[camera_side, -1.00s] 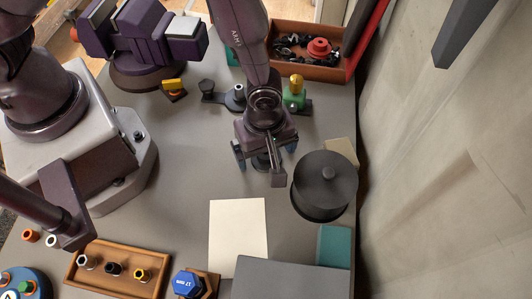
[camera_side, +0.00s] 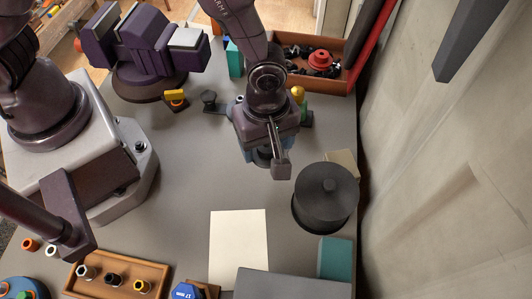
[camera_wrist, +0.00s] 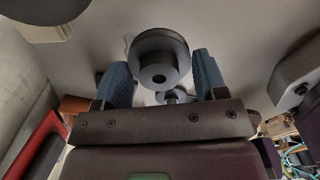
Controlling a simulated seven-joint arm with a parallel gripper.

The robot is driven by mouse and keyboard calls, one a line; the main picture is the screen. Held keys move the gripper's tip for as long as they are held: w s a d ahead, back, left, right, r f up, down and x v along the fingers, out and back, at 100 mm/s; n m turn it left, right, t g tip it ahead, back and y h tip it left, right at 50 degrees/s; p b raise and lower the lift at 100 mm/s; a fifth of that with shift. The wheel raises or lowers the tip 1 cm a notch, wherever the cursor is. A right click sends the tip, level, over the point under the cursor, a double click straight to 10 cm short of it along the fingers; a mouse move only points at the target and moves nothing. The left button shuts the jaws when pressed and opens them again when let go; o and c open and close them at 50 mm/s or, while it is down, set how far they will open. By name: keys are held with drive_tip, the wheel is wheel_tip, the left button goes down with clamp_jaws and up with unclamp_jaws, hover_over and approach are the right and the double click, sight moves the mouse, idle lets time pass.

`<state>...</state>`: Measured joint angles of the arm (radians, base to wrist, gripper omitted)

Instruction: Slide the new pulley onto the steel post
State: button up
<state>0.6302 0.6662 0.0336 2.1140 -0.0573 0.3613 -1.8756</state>
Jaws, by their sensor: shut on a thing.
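My gripper (camera_wrist: 163,80) shows from above in the side view (camera_side: 263,150), over the back middle of the bench. In the wrist view its two blue fingertips stand either side of a grey round pulley (camera_wrist: 158,50) with a dark centre hole, and are shut on it. In the side view my gripper mostly hides the pulley. A small pale-tipped upright (camera_side: 240,98), probably the steel post, shows just left of my gripper, partly hidden. A small silvery shape (camera_wrist: 176,96) shows beyond the pulley in the wrist view; I cannot tell if it is the post.
A black lidded drum (camera_side: 325,197) stands right of my gripper. A green block with a yellow top (camera_side: 299,96) is close behind it. A brown bin (camera_side: 340,82) holds a red wheel (camera_side: 320,60) and dark scraps. A white sheet (camera_side: 238,240) lies on clear bench in front.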

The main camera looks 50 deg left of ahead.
drive_tip(key=shift+w+a+f+n, duration=0.1)
drive_tip(key=shift+w+a+n, duration=0.75)
drive_tip(key=shift+a, duration=1.75)
drive_tip(key=shift+w+a+f+n, duration=0.1)
drive_tip(key=shift+w+a+n, duration=0.4)
drive_tip(key=shift+a+n, duration=1.4)
drive_tip(key=shift+w+a+f+n, duration=0.2)
drive_tip(key=shift+w+a, duration=0.5)
drive_tip(key=shift+a, duration=2.6)
drive_tip(key=shift+f, duration=1.1)
drive_tip(key=o, duration=1.1)
drive_tip(key=shift+r, duration=0.1)
wheel_tip(320, 180, up, 7)
drive_tip(key=shift+f, duration=0.1)
